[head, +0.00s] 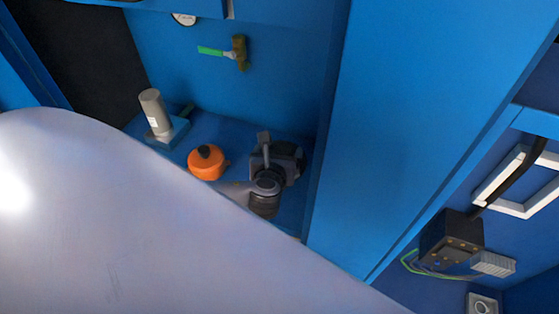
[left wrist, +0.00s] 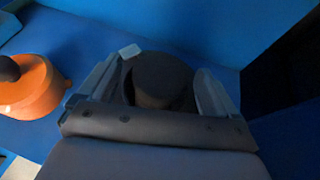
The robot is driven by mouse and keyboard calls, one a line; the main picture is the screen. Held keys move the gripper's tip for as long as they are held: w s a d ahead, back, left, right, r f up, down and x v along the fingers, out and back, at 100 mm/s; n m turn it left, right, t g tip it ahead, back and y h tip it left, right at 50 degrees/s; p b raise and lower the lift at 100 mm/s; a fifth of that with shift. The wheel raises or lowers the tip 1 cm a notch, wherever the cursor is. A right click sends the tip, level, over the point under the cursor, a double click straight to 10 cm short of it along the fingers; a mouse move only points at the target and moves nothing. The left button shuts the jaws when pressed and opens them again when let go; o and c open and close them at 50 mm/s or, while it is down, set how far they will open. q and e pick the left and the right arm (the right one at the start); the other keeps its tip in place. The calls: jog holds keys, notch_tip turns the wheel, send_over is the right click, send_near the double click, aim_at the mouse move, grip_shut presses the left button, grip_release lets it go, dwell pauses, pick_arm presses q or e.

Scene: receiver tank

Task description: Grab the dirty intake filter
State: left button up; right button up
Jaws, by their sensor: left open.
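A dark round piece with a brownish face, which looks like the dirty intake filter (left wrist: 160,80), stands between the fingers of my left gripper (left wrist: 155,88) in the left wrist view. The grey fingers are open, one on each side of it; contact cannot be told. In the head view the left gripper (head: 279,152) is at the right end of the blue shelf, near the upright panel. There the dark filter (head: 284,149) is partly hidden by the gripper. My right gripper is not in view.
An orange pot-like part (head: 206,163) with a dark knob sits left of the gripper. A grey cylinder on a blue base (head: 154,112) stands farther left. A green-handled valve (head: 237,53) is on the back wall. My arm hides the lower left.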

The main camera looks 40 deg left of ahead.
pick_arm(q)
jog(key=c, duration=1.6)
jog(key=shift+o, duration=0.2)
jog(key=shift+r, duration=0.1)
